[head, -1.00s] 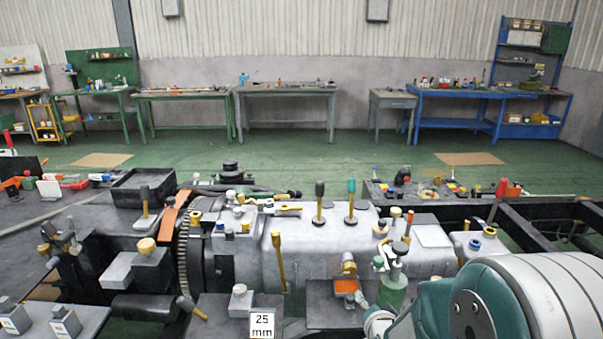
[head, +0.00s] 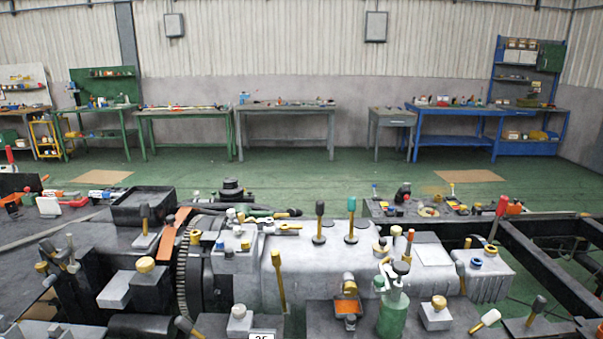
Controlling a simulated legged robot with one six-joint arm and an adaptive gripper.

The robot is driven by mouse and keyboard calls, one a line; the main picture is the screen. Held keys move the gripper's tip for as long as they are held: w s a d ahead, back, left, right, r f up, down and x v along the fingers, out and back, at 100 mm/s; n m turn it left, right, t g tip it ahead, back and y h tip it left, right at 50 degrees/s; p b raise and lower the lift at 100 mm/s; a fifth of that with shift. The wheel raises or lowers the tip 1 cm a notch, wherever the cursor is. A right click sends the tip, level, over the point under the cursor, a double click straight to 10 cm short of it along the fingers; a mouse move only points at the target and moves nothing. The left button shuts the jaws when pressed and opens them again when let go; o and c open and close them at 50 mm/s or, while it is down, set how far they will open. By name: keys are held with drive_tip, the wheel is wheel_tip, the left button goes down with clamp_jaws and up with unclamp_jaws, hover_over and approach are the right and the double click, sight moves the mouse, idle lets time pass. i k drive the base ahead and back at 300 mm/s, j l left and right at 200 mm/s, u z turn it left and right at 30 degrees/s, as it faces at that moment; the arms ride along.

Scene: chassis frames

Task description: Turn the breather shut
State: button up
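A grey gearbox housing (head: 300,268) lies across the middle of the chassis in the head view. Several fittings stand on it: a black-topped lever (head: 320,222), a teal-topped lever (head: 351,220), and a yellow lever (head: 279,280) on its near side. My gripper is out of view.
A toothed wheel (head: 184,270) and an orange strap (head: 174,230) are left of the housing. Black frame rails (head: 540,262) run at the right. A red-handled lever (head: 498,218) rises there. Workbenches (head: 287,112) line the far wall, with open green floor before them.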

sight(396, 231)
drive_tip(key=i+l+z, duration=0.15)
drive_tip(key=i+z, duration=0.2)
drive_tip(key=i, duration=1.2)
